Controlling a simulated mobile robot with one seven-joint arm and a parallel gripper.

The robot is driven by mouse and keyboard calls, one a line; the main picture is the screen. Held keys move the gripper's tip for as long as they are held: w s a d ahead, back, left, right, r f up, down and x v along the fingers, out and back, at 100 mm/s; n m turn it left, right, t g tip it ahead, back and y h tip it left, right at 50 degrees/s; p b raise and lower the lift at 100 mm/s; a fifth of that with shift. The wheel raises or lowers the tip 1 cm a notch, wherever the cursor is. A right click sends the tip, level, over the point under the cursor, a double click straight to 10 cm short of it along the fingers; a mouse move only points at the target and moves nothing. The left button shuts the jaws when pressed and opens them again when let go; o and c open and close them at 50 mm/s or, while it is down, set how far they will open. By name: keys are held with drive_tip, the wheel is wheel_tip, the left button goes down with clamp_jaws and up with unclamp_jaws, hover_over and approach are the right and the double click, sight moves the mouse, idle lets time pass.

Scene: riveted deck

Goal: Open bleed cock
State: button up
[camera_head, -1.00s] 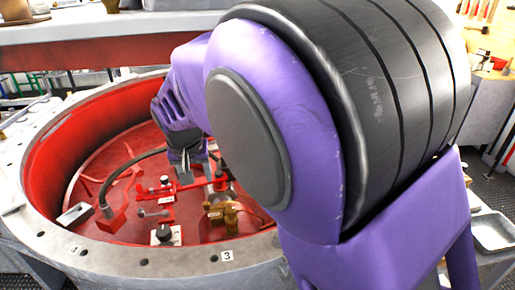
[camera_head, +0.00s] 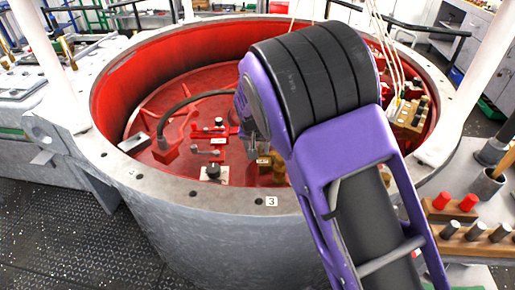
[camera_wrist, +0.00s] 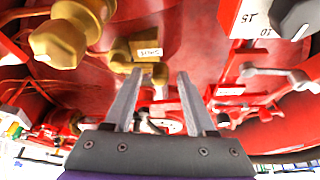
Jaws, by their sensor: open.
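My gripper (camera_wrist: 159,73) is open and empty in the wrist view, its two grey fingers pointing into the red basin. In the head view my gripper (camera_head: 257,145) hangs low inside the basin, partly hidden by the arm. A brass fitting (camera_wrist: 140,62) with a small pale tag lies just beyond the left fingertip; contact cannot be told. A larger brass knob (camera_wrist: 62,42) is at the upper left. Brass parts (camera_head: 265,165) also show beside the gripper in the head view. I cannot tell for sure which part is the bleed cock.
The round grey rim (camera_head: 180,190) encloses the red basin. A black knob on a white plate (camera_head: 212,173), a grey lever (camera_head: 207,152) and a curved black hose (camera_head: 185,102) are left of the gripper. More brass fittings (camera_head: 408,115) stand at the right.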

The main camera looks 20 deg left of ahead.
drive_tip(key=shift+f, duration=0.1)
clamp_jaws()
idle(0.3)
idle(1.1)
